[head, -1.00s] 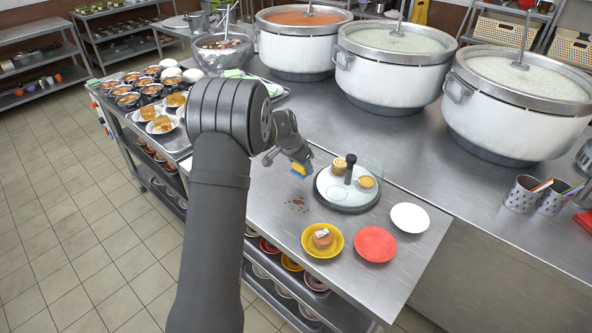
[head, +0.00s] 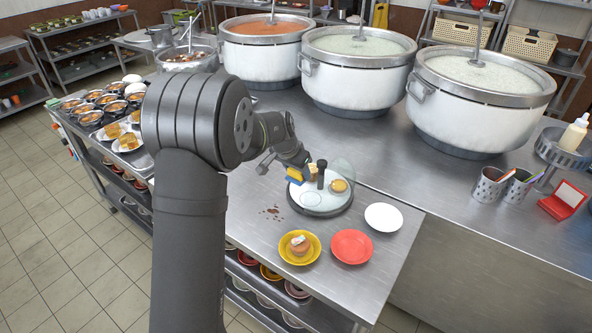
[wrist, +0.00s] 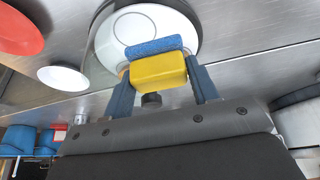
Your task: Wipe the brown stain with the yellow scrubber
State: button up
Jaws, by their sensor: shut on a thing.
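My gripper (head: 291,172) is shut on the yellow scrubber (wrist: 158,71), which has a blue pad along one side (wrist: 153,47). In the head view the scrubber (head: 295,176) appears in front of the far left part of a round dark-rimmed tray, held above the counter. The brown stain (head: 271,213) is a patch of small dark spots on the steel counter, left of the tray and nearer the camera than the scrubber. The scrubber is apart from the stain. The stain does not show in the wrist view.
The round tray (head: 306,202) holds small pastries and a clear cover. A yellow plate (head: 312,256) with a pastry, a red plate (head: 352,246) and a white plate (head: 384,217) stand nearby. Large pots (head: 357,80) line the back. Counter around the stain is clear.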

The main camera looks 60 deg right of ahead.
jog(key=w+a+f, duration=0.3)
jog(key=w+a, duration=0.4)
jog(key=w, duration=0.2)
jog(key=shift+w+a+f, duration=0.1)
jog(key=shift+f, duration=3.1)
jog(key=shift+s+f, duration=0.6)
jog(key=shift+f, duration=0.25)
jog(key=shift+c, duration=0.4)
jog(key=shift+s, duration=4.5)
jog(key=shift+w, duration=5.1)
jog(key=shift+d, duration=0.3)
jog(key=shift+s+d, duration=0.15)
jog(key=shift+s, duration=4.75)
jog(key=shift+w, duration=5)
jog(key=shift+s+r, duration=0.1)
jog(key=shift+r, duration=3.95)
